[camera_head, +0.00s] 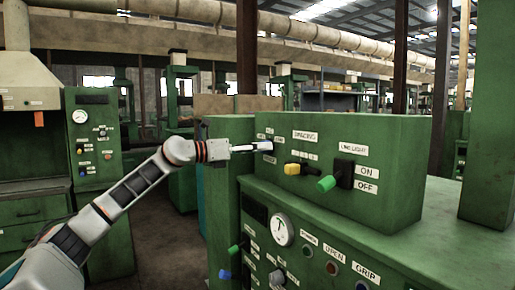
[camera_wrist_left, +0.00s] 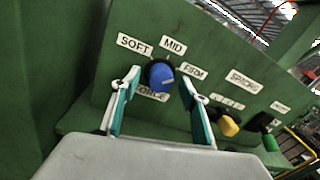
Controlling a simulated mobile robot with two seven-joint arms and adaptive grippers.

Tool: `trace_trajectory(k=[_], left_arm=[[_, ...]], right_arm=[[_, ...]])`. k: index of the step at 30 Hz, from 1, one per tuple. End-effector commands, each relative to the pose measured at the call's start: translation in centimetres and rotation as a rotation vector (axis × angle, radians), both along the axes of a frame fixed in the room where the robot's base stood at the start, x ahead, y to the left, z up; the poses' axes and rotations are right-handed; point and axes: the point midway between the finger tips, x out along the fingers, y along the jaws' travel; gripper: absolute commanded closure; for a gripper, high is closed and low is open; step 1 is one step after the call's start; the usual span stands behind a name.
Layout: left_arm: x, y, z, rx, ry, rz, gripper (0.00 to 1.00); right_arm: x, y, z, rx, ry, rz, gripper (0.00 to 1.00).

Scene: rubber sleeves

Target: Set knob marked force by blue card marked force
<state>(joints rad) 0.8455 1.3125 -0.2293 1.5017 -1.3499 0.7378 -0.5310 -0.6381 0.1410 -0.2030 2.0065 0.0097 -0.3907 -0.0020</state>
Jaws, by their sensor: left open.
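A blue knob (camera_wrist_left: 160,76) sits on the green panel in the left wrist view, with cards SOFT (camera_wrist_left: 135,43), MID (camera_wrist_left: 173,44) and FIRM (camera_wrist_left: 193,70) around its upper side. A white card FORCE (camera_wrist_left: 152,97) lies below it, partly hidden by the knob and a finger. I see no blue card; the knob is what is blue. My left gripper (camera_head: 268,146) is open at the panel's left end, its fingers on either side of the knob. Whether they touch it, I cannot tell. In the head view the knob is mostly hidden by the gripper.
On the same panel are a yellow knob (camera_head: 292,169) under the SPACING card (camera_head: 305,136) and a green-tipped lever (camera_head: 326,184) by ON and OFF cards. Below are a gauge (camera_head: 282,230), several small buttons and levers. Another green machine (camera_head: 100,150) stands at the left.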

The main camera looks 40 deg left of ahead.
Motion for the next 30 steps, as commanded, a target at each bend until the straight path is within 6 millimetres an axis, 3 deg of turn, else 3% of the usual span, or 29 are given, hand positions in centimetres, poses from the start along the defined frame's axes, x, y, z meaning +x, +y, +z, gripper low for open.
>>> trace_trajectory(k=[3,8,20,30], left_arm=[[0.0,0.0,0.0,0.000,0.000,0.000,0.56],[0.0,0.0,0.0,0.000,0.000,0.000,0.94],[-0.1,0.0,0.2,-0.046,0.011,0.000,0.94],[-0.1,0.0,0.4,-0.270,0.077,0.002,0.94]], right_arm=[[-0.1,0.0,0.0,0.001,0.000,0.001,1.00],[0.1,0.0,0.3,0.001,-0.005,0.000,1.00],[1.4,-0.2,1.5,0.001,-0.032,-0.004,1.00],[1.1,0.2,2.9,0.018,-0.030,-0.006,1.00]])
